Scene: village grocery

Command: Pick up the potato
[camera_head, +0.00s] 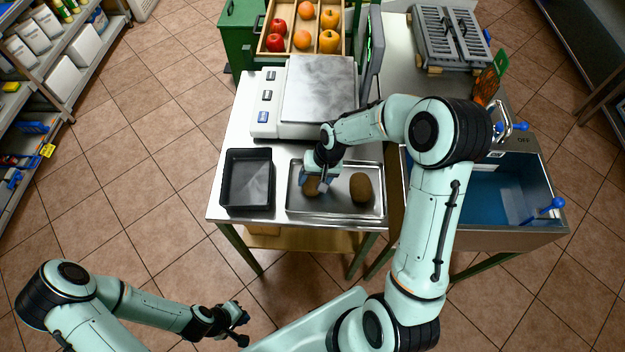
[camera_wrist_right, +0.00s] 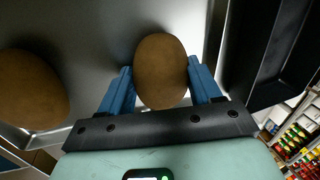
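A brown, egg-shaped potato (camera_head: 312,187) lies at the left of a shallow metal tray (camera_head: 335,211). My right gripper (camera_head: 319,184) is lowered over it and partly hides it. In the right wrist view the potato (camera_wrist_right: 161,72) sits between the two blue fingers (camera_wrist_right: 160,85), which lie close along both its sides. Whether they press on it cannot be told. A second brown potato (camera_head: 361,187) lies apart in the tray's right half; it also shows at the left of the wrist view (camera_wrist_right: 30,90). My left gripper (camera_head: 241,325) is open and empty, low over the floor.
A black empty tray (camera_head: 247,205) stands left of the metal tray. A scale (camera_head: 318,90) stands behind, with a fruit crate (camera_head: 291,50) beyond. A blue-lined sink (camera_head: 490,193) is at the right. Shelves line the left.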

